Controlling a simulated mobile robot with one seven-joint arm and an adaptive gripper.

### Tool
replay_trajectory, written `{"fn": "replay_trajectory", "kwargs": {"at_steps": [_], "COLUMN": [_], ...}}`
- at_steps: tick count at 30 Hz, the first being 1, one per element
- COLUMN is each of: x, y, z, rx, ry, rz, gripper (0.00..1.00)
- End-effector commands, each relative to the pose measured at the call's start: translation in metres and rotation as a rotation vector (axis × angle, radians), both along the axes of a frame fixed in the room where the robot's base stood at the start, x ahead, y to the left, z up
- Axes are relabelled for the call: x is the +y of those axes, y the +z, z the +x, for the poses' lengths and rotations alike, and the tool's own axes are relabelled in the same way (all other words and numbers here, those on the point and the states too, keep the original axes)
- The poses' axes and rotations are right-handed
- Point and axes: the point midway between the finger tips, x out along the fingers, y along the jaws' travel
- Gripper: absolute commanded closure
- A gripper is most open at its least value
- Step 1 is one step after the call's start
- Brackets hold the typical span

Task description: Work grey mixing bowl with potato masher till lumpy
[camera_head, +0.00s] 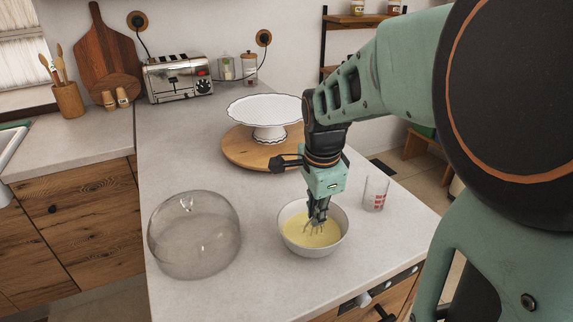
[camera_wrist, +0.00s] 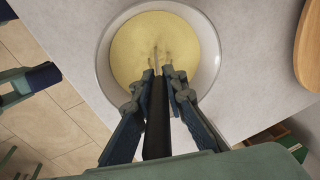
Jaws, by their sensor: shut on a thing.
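The grey mixing bowl (camera_head: 314,252) stands upright on the counter and holds a pale yellow mass. It also shows in the wrist view (camera_wrist: 104,62), with the mass looking fairly smooth apart from marks around the tool. My gripper (camera_head: 318,212) points down over the bowl and is shut on the potato masher (camera_head: 311,229). The masher's wire end is down in the yellow mass, so its lowest part is hidden. In the wrist view its dark handle (camera_wrist: 157,120) runs between the fingers of my gripper (camera_wrist: 157,76).
A clear measuring cup (camera_head: 375,194) stands close right of the bowl. A glass dome (camera_head: 194,240) sits to the left. Behind are a white cake stand (camera_head: 264,115) on a round wooden board (camera_head: 240,152). A toaster (camera_head: 178,78) stands at the back. Bare counter lies between dome and toaster.

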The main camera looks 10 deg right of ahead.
Motion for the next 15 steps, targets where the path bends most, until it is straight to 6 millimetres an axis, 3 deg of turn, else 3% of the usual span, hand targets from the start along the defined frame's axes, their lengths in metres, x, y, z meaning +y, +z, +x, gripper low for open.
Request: {"fn": "replay_trajectory", "kwargs": {"at_steps": [9, 15], "x": [0.0089, 0.0039], "y": [-0.0016, -0.0012], "z": [-0.0028, -0.0014], "rx": [0.000, 0.001], "ry": [0.000, -0.001], "rz": [0.000, 0.000], "gripper": [1.00, 1.00]}}
